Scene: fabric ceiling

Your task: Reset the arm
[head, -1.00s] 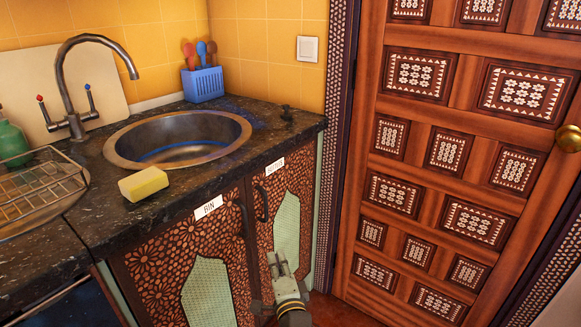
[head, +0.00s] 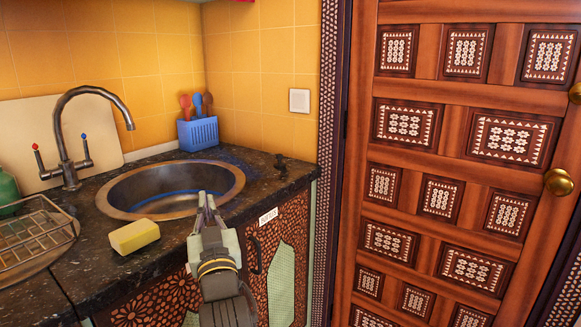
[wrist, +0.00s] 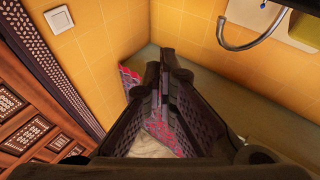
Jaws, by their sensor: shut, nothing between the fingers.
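My gripper (head: 206,203) is raised in front of the sink cabinets in the head view, its fingers pointing up and away over the near right rim of the sink (head: 135,190). The fingers are together with nothing held. In the wrist view the gripper (wrist: 167,58) points toward the yellow tiled wall corner, its dark fingers filling the middle. My arm hides part of the cabinet front and counter edge.
A yellow sponge (head: 135,236) lies on the dark counter left of my gripper. A wire rack (head: 35,245) stands further left. A blue utensil holder (head: 198,133) and curved tap (head: 70,140) stand behind. A wooden door (head: 455,180) is at right.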

